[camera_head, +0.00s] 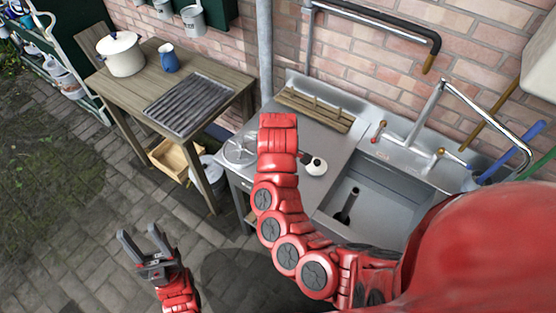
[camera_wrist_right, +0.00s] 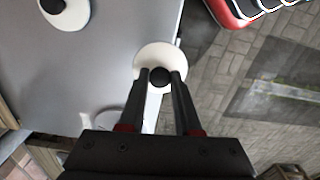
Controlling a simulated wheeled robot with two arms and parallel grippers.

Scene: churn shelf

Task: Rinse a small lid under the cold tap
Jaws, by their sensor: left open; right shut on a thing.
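My right gripper (camera_wrist_right: 160,78) is shut on the black knob of a small white lid (camera_wrist_right: 147,54) in the right wrist view. The lid is held near the edge of the grey metal counter. A second white lid with a dark knob (camera_wrist_right: 76,17) lies on that counter; in the head view a white lid (camera_head: 317,168) lies beside my right arm, which hides the right gripper. The chrome tap (camera_head: 428,100) stands over the sink (camera_head: 345,228), with a red-marked and a blue-marked handle (camera_head: 462,163). My left gripper (camera_head: 147,245) is open and empty above the paving.
A wooden table (camera_head: 185,62) at left holds a white pot (camera_head: 121,57), a blue mug (camera_head: 168,60) and a dark ribbed tray (camera_head: 190,103). A wooden rack (camera_head: 315,108) lies at the counter's back.

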